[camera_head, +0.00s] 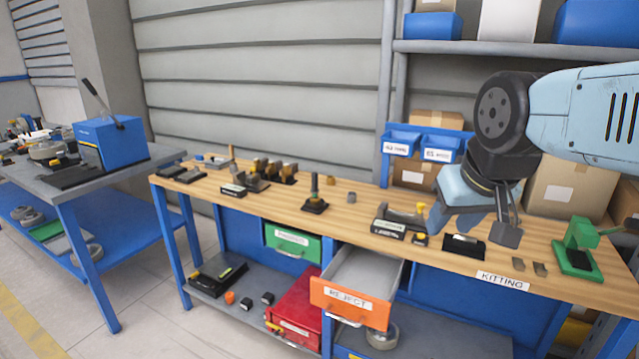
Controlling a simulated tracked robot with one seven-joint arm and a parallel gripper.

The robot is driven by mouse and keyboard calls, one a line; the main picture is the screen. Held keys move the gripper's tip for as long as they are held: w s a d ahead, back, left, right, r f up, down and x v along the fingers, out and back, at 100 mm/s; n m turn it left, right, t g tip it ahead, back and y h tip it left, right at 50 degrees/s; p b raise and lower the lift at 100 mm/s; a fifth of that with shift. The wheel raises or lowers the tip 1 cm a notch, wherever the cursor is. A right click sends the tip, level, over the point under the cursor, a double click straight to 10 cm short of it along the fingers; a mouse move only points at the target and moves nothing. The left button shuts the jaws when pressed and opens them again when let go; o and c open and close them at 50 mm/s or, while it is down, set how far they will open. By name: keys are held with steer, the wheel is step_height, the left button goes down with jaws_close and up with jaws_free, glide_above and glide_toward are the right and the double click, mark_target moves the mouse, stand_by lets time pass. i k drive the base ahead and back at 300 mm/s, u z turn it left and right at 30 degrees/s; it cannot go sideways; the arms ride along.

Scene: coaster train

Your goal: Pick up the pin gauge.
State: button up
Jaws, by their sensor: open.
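My gripper (492,222) hangs over the right half of the wooden workbench (350,240), with its fingers low near the bench top. It is open, and I see nothing held between its fingers. A dark upright pin on a square black base (314,194) stands near the middle of the bench, well to the left of my gripper. It may be the pin gauge, but I cannot tell for certain. A small grey cylinder (351,197) stands just right of it. The space behind my gripper is partly hidden.
A grey-and-black fixture (402,222) and a black block (463,245) sit left of my gripper. A green press-like tool (575,248) stands at the right. The orange REJECT drawer (350,300) sticks out in front. Blue bins (422,147) stand behind.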

mark_target(314, 190)
steer(key=i, duration=0.85)
steer(key=u, duration=0.05)
